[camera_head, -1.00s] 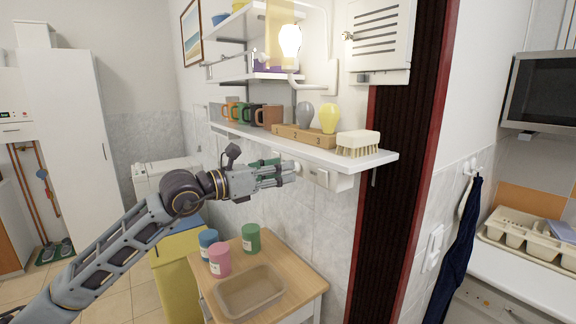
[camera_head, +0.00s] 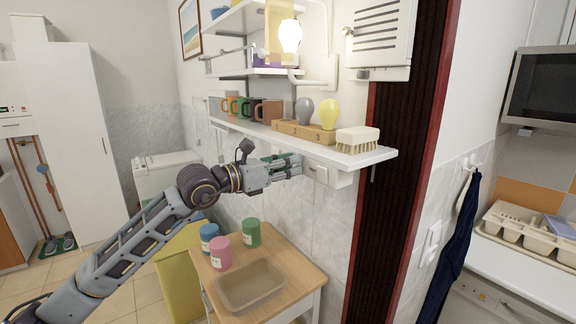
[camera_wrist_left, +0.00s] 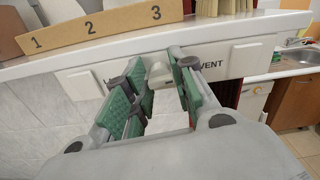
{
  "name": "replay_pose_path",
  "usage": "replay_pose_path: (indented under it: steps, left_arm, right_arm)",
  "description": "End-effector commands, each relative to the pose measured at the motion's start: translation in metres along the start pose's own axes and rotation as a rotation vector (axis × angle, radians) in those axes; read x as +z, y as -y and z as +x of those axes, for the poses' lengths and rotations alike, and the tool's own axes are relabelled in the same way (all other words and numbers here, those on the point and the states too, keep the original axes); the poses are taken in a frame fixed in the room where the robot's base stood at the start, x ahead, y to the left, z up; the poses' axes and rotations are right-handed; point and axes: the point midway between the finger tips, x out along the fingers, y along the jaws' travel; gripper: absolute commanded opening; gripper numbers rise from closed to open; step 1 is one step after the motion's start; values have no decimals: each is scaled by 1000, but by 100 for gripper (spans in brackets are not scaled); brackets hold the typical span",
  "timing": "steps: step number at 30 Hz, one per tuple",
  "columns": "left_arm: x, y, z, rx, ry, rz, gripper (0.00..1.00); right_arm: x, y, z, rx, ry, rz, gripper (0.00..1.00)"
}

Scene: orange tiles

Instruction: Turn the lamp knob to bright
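The lamp bulb (camera_head: 290,36) glows white above the upper shelf. In the left wrist view a pale knob (camera_wrist_left: 159,75) sticks out from a white panel under the shelf edge. My left gripper (camera_head: 296,168) is raised in front of that panel. The left wrist view shows its green-padded fingers (camera_wrist_left: 158,78) apart, one on each side of the knob. A gap shows between the knob and the left finger; I cannot tell whether the right finger touches it. The knob's pointer and any label on it cannot be made out. My right gripper is not in view.
A panel marked VENT (camera_wrist_left: 228,60) sits just right of the fingers. The shelf (camera_head: 355,157) directly above holds mugs, a numbered wooden block (camera_head: 304,132), spare bulbs and a brush (camera_head: 357,139). Below is a small table (camera_head: 305,283) with canisters and a tray (camera_head: 250,285).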

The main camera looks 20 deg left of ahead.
Motion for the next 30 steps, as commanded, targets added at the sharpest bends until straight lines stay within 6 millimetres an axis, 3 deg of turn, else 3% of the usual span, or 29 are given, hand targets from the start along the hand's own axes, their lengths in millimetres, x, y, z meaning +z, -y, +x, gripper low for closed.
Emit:
replay_pose_path:
  steps: [5,17,30]
  left_arm:
    - [0,0,0,0,0,0,0]
    - [-1,0,0,0,0,31,0]
    - [-3,0,0,1,1,197,0]
  right_arm:
    - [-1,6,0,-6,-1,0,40]
    - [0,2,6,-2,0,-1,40]
    - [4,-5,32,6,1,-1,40]
